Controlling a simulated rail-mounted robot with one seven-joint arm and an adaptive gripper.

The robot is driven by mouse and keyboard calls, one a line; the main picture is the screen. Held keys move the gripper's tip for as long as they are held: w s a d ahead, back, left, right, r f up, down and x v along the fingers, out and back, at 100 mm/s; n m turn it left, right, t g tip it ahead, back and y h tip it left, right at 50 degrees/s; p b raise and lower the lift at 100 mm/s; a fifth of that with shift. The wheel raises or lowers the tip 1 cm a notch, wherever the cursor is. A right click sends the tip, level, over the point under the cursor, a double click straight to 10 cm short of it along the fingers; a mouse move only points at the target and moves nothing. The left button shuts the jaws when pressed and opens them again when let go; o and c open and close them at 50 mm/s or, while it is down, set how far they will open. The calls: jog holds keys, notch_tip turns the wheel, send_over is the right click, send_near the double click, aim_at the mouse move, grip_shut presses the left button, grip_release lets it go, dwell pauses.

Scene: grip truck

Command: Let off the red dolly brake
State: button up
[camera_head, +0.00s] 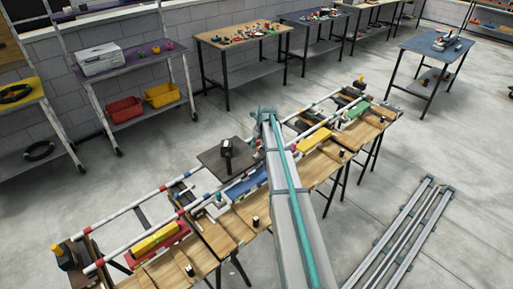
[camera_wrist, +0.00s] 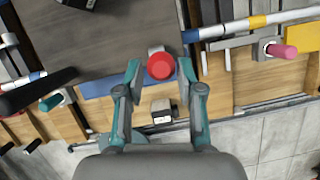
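My gripper (camera_wrist: 158,82) is open and empty in the wrist view, with its two teal-tipped fingers apart. A round red knob (camera_wrist: 160,66) on a grey mount shows between the fingertips, beside a blue plate (camera_wrist: 100,86). I cannot tell how far below the fingertips it lies. In the head view a red dolly base (camera_head: 172,243) with a yellow block on it sits at the near left of the rail bench. A blue dolly (camera_head: 246,184) sits near the middle. My arm hides my gripper there. I cannot tell which dolly the red knob belongs to.
A pink knob (camera_wrist: 284,51) is at the right and a black lever (camera_wrist: 38,92) at the left of the wrist view. A small black-and-white block (camera_wrist: 163,110) lies between the fingers. A dark plate (camera_head: 222,160) stands over the rails. Floor rails (camera_head: 405,235) lie at the right.

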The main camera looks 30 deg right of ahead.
jog(key=v, duration=0.7)
jog(key=shift+r, duration=0.4)
jog(key=s+a+f+n+g, duration=0.1)
jog(key=s+a+f+n, duration=0.5)
jog(key=s+a+n, duration=0.5)
jog(key=s+a+f+n+g, duration=0.2)
jog(key=s+a+f+n, duration=0.4)
jog(key=s+a+n, duration=0.45)
jog(key=s+a+f+n+g, duration=0.1)
jog(key=s+a+f+n, duration=0.55)
jog(key=n, duration=0.75)
jog(key=s+f+g+b, duration=0.3)
jog(key=s+f+b, duration=0.2)
jog(key=s+f, duration=0.8)
jog(key=s+f+g+b, duration=0.3)
jog(key=s+f+b, duration=0.1)
jog(key=s+f, duration=1)
jog(key=s, duration=0.4)
jog(key=shift+s+a+g+b, duration=0.25)
jog(key=shift+s+g+b, duration=0.05)
jog(key=shift+g+b, duration=0.1)
